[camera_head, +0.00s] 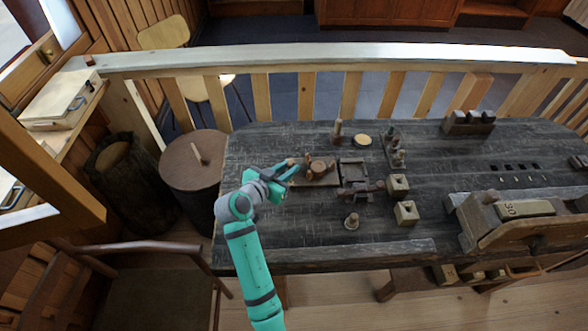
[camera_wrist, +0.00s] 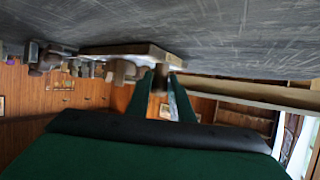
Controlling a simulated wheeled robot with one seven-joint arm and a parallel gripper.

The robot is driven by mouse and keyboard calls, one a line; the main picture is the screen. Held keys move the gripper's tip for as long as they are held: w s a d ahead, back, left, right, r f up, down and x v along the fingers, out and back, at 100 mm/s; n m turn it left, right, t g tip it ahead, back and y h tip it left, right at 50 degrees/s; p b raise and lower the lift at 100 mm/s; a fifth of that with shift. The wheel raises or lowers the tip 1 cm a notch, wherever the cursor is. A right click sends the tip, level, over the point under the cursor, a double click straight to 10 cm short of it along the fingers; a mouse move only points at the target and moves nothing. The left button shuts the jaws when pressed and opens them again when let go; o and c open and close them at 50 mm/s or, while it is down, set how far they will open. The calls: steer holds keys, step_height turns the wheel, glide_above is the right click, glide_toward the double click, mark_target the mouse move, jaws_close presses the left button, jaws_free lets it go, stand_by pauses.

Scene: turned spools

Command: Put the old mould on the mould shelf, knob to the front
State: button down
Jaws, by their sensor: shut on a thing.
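My gripper (camera_head: 291,168) is at the left part of the dark table, low over its top. It is shut on a small brown wooden piece, which shows between the fingers in the wrist view (camera_wrist: 159,80); I take it for the old mould, mostly hidden by the fingers. Right beside it, a round brown turned piece (camera_head: 319,166) stands on a flat wooden board (camera_head: 321,183). The board also shows, upside down, in the wrist view (camera_wrist: 140,50). I cannot make out which way the knob faces, nor which thing is the mould shelf.
Wooden blocks (camera_head: 405,213), a small turned peg (camera_head: 352,221) and an upright spindle (camera_head: 337,131) stand nearby. A pale disc (camera_head: 362,140) lies behind. The table's left front is clear. A railing (camera_head: 330,61) runs behind the table.

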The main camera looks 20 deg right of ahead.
mark_target(290, 162)
steer(key=shift+d+r, duration=0.15)
steer(key=shift+r, duration=0.25)
step_height(290, 162, up, 2)
steer(key=shift+s+d+r, duration=0.1)
steer(key=shift+d+r, duration=0.05)
steer(key=s+r, duration=0.9)
steer(key=s, duration=0.5)
steer(key=shift+r, duration=0.3)
steer(key=shift+a, duration=0.25)
